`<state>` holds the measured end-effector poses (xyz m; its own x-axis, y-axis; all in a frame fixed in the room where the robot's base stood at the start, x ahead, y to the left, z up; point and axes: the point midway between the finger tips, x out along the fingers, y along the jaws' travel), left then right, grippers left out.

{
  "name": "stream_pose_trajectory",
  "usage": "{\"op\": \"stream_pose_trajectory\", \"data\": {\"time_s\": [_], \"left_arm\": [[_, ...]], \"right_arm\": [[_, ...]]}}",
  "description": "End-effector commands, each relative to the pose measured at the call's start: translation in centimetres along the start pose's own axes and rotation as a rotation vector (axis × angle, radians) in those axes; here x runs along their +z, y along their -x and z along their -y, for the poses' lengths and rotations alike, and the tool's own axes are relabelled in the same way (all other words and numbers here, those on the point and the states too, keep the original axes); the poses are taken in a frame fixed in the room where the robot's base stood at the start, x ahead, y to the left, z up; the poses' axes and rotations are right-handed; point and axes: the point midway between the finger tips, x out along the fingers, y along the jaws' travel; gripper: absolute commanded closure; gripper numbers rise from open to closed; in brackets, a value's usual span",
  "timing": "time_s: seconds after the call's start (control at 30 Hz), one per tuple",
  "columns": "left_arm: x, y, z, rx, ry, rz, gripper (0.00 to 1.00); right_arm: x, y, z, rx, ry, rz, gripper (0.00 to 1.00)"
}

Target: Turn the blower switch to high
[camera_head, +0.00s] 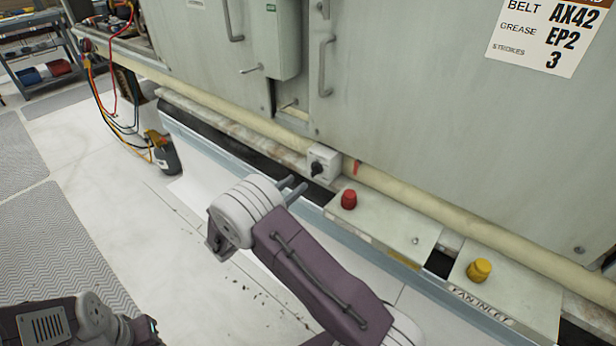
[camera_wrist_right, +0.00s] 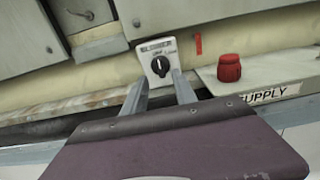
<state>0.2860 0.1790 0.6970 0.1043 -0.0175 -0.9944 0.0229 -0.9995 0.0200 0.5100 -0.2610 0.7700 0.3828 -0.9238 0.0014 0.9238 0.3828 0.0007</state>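The blower switch is a black rotary knob (camera_head: 316,169) on a small white box (camera_head: 329,158) fixed low on the grey cabinet. In the right wrist view the knob (camera_wrist_right: 160,66) sits upright on its white plate (camera_wrist_right: 152,50), with printed labels too small to read. My right gripper (camera_head: 292,189) is just in front and to the left of the box in the head view, apart from the knob. Its two fingers (camera_wrist_right: 160,88) are spread with nothing between them, and the knob shows beyond the gap. My left arm is at the lower left; its gripper fingers are not clearly seen.
The floor in front is clear.

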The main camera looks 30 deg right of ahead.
Motion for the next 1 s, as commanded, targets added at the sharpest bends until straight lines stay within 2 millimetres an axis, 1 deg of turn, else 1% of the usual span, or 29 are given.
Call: {"op": "stream_pose_trajectory", "data": {"time_s": [0.03,0.1,0.2,0.3,0.43,0.67,0.7,0.77,0.8,1.0], "left_arm": [[0.1,-0.5,0.0,0.000,0.000,0.000,0.64],[0.1,-0.9,0.0,0.000,0.000,0.000,0.64],[0.1,-1.2,0.0,0.000,0.000,0.000,0.64],[0.2,-1.5,0.0,0.000,0.000,0.000,0.64],[0.2,-1.6,0.0,0.000,0.000,0.000,0.64],[0.2,-1.5,0.0,0.000,0.000,0.000,0.64],[0.2,-1.5,0.0,0.000,0.000,0.000,0.64],[0.2,-1.5,0.0,0.000,0.000,0.000,0.64],[0.2,-1.5,0.0,0.000,0.000,0.000,0.64],[0.2,-1.6,0.0,0.000,0.000,0.000,0.64]], "right_arm": [[-0.3,-1.2,0.1,-0.005,-0.002,-0.001,0.66],[-0.3,-2.8,0.2,-0.006,-0.001,0.000,0.66],[-0.3,-4.7,0.1,-0.004,0.000,0.000,0.66],[-0.2,-6.1,0.1,-0.003,-0.001,-0.001,0.66],[-0.1,-6.9,0.0,-0.001,-0.001,0.000,0.66],[0.0,-7.0,0.0,0.000,0.000,0.000,0.66],[0.0,-7.0,0.0,0.000,0.000,0.000,0.78],[0.0,-7.0,0.0,0.000,0.000,0.000,0.94],[0.0,-7.0,0.0,0.000,0.000,0.000,1.00],[-0.1,-6.9,0.0,0.000,-0.002,-0.001,1.00]]}}
